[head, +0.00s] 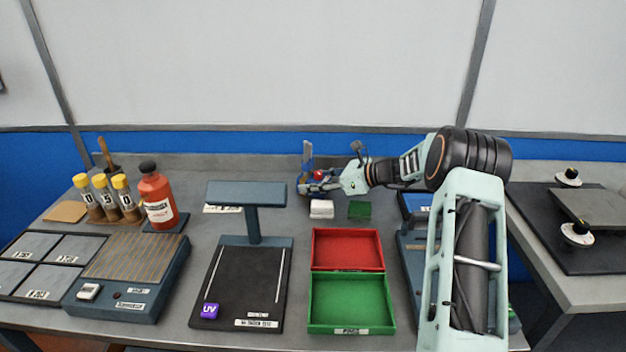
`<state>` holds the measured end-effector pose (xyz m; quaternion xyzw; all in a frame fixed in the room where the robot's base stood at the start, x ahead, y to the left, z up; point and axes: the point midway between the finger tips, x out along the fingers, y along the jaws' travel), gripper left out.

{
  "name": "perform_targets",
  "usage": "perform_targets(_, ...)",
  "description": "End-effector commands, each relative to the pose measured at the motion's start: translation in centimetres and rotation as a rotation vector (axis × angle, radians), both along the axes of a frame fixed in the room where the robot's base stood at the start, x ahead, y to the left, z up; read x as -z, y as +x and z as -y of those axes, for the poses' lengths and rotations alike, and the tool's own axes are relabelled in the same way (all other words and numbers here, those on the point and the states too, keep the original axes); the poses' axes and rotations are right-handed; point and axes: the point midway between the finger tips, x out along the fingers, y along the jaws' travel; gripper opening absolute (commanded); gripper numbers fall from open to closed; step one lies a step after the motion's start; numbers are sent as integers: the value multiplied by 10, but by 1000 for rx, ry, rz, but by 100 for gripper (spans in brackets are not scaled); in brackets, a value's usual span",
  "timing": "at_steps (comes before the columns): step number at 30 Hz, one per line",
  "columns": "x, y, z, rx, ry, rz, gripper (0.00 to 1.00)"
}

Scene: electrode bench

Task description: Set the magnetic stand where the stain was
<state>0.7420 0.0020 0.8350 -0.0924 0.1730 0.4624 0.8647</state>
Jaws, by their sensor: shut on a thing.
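My gripper (306,186) reaches in from the right and is at the back middle of the bench in the head view. It is shut on what looks like the magnetic stand (307,155), a small thing with an upright blue-grey post and a red part (320,173) beside it. The fingers hide much of its lower part, so I cannot tell whether it touches the bench. No stain shows on the visible bench top.
A white block (321,209) and a green block (359,211) lie just in front of my gripper. Nearer stand a red tray (347,232), a green tray (350,331) and the UV stand (246,194). A red bottle (157,195) and yellow-capped tubes (101,181) stand left.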

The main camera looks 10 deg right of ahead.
Motion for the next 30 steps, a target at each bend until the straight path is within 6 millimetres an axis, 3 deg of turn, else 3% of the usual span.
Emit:
perform_targets(5,-3,1,-1,0,5,7,0)
perform_targets(6,2,0,0,0,1,-1,45)
perform_targets(10,2,0,0,0,1,-1,59)
perform_targets(20,-2,0,1,1,0,0,59)
perform_targets(30,-26,-31,48,4,0,0,59)
